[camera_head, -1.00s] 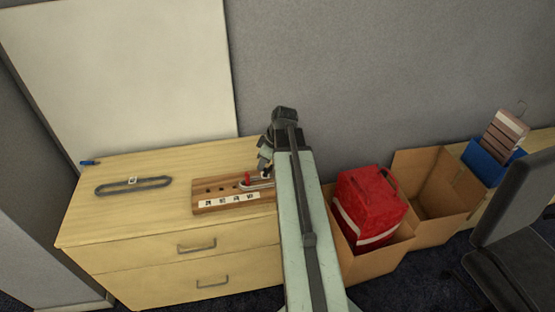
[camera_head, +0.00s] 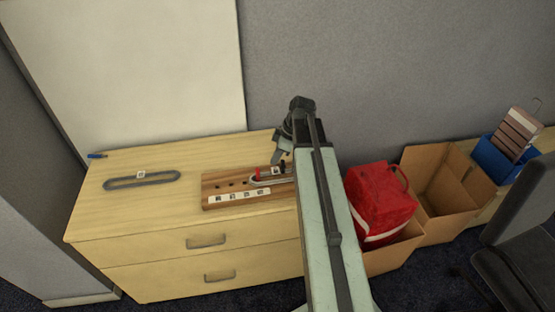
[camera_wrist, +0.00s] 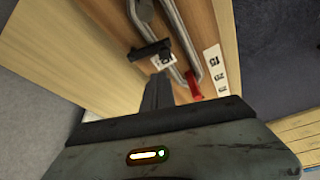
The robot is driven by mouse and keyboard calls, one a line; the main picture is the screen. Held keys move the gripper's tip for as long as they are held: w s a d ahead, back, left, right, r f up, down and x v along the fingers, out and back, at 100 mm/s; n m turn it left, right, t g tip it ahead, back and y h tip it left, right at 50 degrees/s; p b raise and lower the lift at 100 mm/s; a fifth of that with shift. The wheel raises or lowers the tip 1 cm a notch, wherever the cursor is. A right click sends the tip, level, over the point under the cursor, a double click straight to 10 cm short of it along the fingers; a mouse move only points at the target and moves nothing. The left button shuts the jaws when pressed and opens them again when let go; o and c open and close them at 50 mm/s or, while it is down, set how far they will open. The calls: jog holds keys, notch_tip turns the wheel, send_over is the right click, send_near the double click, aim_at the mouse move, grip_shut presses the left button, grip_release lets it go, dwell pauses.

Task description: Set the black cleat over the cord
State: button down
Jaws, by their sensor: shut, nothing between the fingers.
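The wooden board (camera_head: 222,187) lies on the cabinet top, with holes and a strip of number labels. A grey cord loop (camera_wrist: 182,42) lies on it, also showing in the head view (camera_head: 262,183). A red peg (camera_wrist: 194,86) stands at one end of the loop. The black cleat (camera_wrist: 151,50) is at the cord in the wrist view, beside a white label; I cannot tell whether it is seated over the cord. It looks small and dark in the head view (camera_head: 283,167). My gripper (camera_wrist: 158,90) is shut and empty, just above the board and apart from the cleat.
A blue marker (camera_head: 97,156) is at the back left. To the right are a red bag (camera_head: 377,200) in a box and an open cardboard box (camera_head: 440,190).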

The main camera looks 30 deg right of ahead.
jog(key=shift+a, duration=0.1)
jog(key=a, duration=0.1)
jog(key=a+r, duration=0.1)
jog(key=w+a+p, duration=0.1)
jog(key=a, duration=0.1)
jog(key=shift+r, duration=0.15)
jog(key=w+d+p+v, duration=0.1)
jog(key=w+p+v, duration=0.1)
jog(key=p+v, duration=0.7)
jog(key=shift+s+r, duration=0.25)
jog(key=shift+s, duration=0.3)
jog(key=a+n+g, duration=0.1)
jog(key=a+n, duration=0.1)
jog(key=a, duration=1.5)
jog(key=s+a+f+m+g+h, duration=0.1)
jog(key=s+a+m+h, duration=0.2)
jog(key=m, duration=0.9)
jog(key=s, duration=0.3)
jog(key=shift+s+f+m, duration=0.25)
jog(key=shift+s+m, duration=0.05)
jog(key=shift+s, duration=0.05)
